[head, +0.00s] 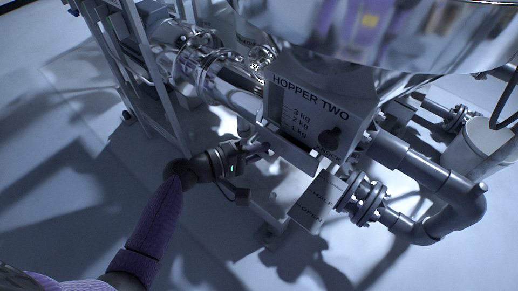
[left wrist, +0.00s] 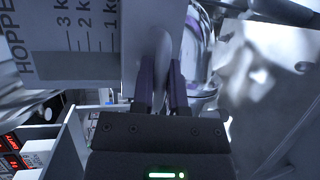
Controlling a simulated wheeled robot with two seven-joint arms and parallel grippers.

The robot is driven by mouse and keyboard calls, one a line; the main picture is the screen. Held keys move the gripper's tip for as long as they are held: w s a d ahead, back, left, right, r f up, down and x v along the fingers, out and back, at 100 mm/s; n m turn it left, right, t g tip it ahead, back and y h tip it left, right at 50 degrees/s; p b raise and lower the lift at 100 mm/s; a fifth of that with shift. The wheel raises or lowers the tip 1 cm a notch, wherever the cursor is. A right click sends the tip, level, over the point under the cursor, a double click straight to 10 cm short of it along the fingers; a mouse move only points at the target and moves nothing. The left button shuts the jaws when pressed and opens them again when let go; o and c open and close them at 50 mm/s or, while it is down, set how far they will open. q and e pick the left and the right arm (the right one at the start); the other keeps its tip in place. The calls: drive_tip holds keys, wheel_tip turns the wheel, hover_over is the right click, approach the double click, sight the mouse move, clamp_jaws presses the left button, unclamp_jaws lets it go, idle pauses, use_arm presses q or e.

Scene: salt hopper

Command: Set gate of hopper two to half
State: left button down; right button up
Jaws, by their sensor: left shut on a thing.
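My left gripper (head: 258,151) is just left of and below the panel. In the left wrist view its dark fingers (left wrist: 161,85) are shut on a smooth grey rounded handle (left wrist: 162,48), which seems to be the gate's. A pale plate (head: 315,200) with small, hard-to-read lettering is below the panel. The gate's exact position cannot be told. My right gripper is not in view.
Shiny pipes (head: 225,80) run to the upper left, and grey flanged pipes (head: 405,165) to the right. A metal frame (head: 135,60) stands at left. A pale bucket (head: 475,150) is at far right.

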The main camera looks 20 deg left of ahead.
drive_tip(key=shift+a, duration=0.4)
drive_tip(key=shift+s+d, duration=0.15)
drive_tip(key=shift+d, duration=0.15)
